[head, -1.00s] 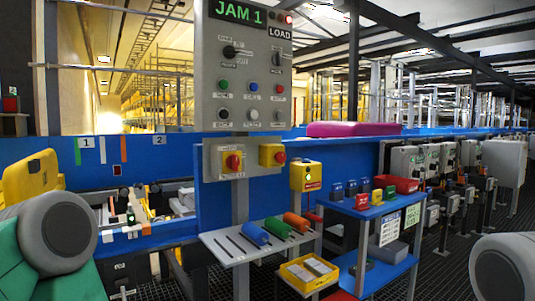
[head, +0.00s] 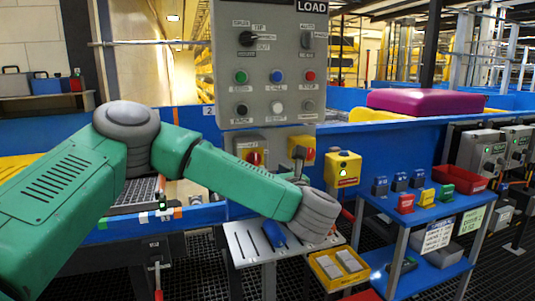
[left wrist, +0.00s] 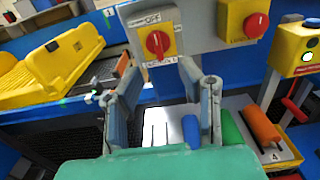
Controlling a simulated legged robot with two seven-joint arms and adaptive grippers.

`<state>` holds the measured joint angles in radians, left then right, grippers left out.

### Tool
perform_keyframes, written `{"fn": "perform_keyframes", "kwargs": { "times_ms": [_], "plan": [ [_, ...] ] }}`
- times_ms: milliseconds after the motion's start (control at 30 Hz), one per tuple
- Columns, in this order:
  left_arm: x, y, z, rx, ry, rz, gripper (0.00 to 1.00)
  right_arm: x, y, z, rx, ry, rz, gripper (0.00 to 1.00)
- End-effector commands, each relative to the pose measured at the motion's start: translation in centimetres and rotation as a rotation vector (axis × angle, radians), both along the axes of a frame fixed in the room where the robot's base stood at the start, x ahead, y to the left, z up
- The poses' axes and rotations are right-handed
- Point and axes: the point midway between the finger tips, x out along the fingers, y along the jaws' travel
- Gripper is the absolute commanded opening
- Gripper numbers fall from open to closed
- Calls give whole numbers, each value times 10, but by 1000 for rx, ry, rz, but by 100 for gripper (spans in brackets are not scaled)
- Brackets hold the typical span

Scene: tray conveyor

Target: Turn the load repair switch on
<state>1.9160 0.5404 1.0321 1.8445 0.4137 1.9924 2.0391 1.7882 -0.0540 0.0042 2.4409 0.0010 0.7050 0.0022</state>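A yellow switch plate with a red rotary knob (left wrist: 158,42) is on a grey box, with an OFF label above the knob and a lower label too small to read. It also shows in the head view (head: 254,156), under the control panel. A second yellow box with a red knob (left wrist: 256,25) is to its right; in the head view (head: 309,146) it is partly hidden behind my gripper. I cannot tell from the labels which is load repair. My left gripper (left wrist: 165,78) is open and empty, fingers apart below the first knob, not touching it. My right gripper is out of view.
A grey LOAD control panel (head: 268,75) with knobs and buttons rises above the switches. A yellow box with a green light (head: 343,172) is to the right. Below are a slotted shelf with coloured handles (left wrist: 262,127) and a blue stand (head: 430,205) with small coloured blocks.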

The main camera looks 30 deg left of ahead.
Motion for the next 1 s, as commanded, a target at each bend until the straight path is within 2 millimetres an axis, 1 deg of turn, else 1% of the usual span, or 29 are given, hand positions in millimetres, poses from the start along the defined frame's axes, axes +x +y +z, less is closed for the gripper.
{"fn": "perform_keyframes", "kwargs": {
  "times_ms": [33, 133, 400, 500, 633, 700, 833, 1000],
  "plan": [
    [3, 8, -3, -5, 4, 8, 33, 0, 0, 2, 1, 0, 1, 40],
    [10, 19, 0, 3, 1, 18, 33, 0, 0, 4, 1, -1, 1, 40],
    [49, 52, 5, 18, -1, 11, 33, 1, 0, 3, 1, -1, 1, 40],
    [61, 65, 6, 18, -1, 11, 33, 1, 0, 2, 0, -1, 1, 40],
    [72, 82, 4, 15, -1, 10, 33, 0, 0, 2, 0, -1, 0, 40],
    [76, 88, 3, 14, -1, 10, 33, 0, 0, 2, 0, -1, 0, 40],
    [79, 94, 2, 11, 1, 8, 33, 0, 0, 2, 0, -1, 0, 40],
    [80, 92, 3, 13, 1, 7, 33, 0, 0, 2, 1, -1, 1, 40]
  ]
}}
